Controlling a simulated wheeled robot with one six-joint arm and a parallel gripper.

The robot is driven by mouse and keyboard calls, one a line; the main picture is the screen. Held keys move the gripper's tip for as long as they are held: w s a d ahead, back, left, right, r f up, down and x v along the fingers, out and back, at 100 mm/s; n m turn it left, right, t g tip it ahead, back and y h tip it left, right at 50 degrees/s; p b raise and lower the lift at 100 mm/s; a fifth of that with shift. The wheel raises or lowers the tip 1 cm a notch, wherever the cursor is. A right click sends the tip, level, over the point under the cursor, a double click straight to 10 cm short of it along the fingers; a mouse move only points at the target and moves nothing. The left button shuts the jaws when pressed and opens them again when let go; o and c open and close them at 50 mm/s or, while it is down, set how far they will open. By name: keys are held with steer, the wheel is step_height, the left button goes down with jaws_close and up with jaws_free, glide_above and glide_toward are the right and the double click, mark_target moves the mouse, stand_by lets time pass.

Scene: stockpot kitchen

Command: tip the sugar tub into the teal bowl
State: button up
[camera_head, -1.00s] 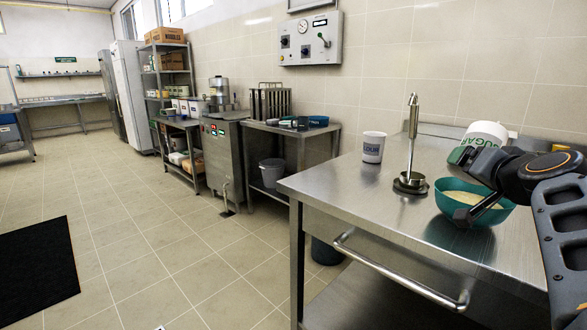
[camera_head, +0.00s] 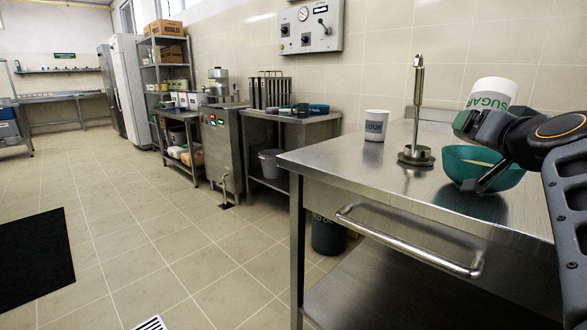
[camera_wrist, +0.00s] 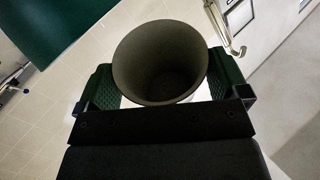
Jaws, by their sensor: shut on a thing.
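The sugar tub (camera_head: 494,93) is white with green SUGAR lettering and hangs above the teal bowl (camera_head: 453,168), tilted. My gripper (camera_head: 478,124) is shut on it. In the wrist view the tub (camera_wrist: 160,60) sits between the two green finger pads of my gripper (camera_wrist: 165,85); its round mouth is open and its grey inside looks bare. The teal bowl stands on the steel table, with pale contents partly visible and my gripper in front of it. A teal surface, likely the bowl (camera_wrist: 55,30), fills the upper left of the wrist view.
A white flour tub (camera_head: 376,126) and a metal stand with an upright post (camera_head: 417,155) stand left of the bowl on the steel table (camera_head: 375,170). A rail (camera_head: 410,243) runs along the table's front. The tabletop's left front part is clear.

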mark_target(506, 109)
steer(key=p, duration=0.2)
steer(key=r+p, duration=0.1)
steer(key=p, duration=0.1)
steer(key=shift+w+d+r+m+g, duration=0.2)
steer(key=shift+m+g, duration=0.1)
steer(key=shift+g, duration=0.1)
steer(key=m+g+y+p, duration=0.1)
steer(key=p, duration=0.6)
steer(key=w+d+r+m+g+y+p, duration=0.1)
steer(key=p, duration=0.6)
steer(key=d+m+g+p, duration=0.1)
steer(key=g+p, duration=0.1)
steer(key=p, duration=0.5)
steer(key=shift+w+r+y+p, duration=0.25)
steer(key=shift+r+y+p, duration=0.1)
steer(key=shift+y, duration=0.05)
steer(key=p, duration=0.2)
steer(key=shift+w+d+m+g+p, duration=0.1)
steer(key=shift+d+m+g+p, duration=0.1)
steer(key=shift+m+g+p, duration=0.15)
steer(key=shift+w+d+f+y+p, duration=0.1)
steer(key=shift+y+p, duration=0.2)
steer(key=shift+p, duration=0.2)
steer(key=shift+f, duration=0.1)
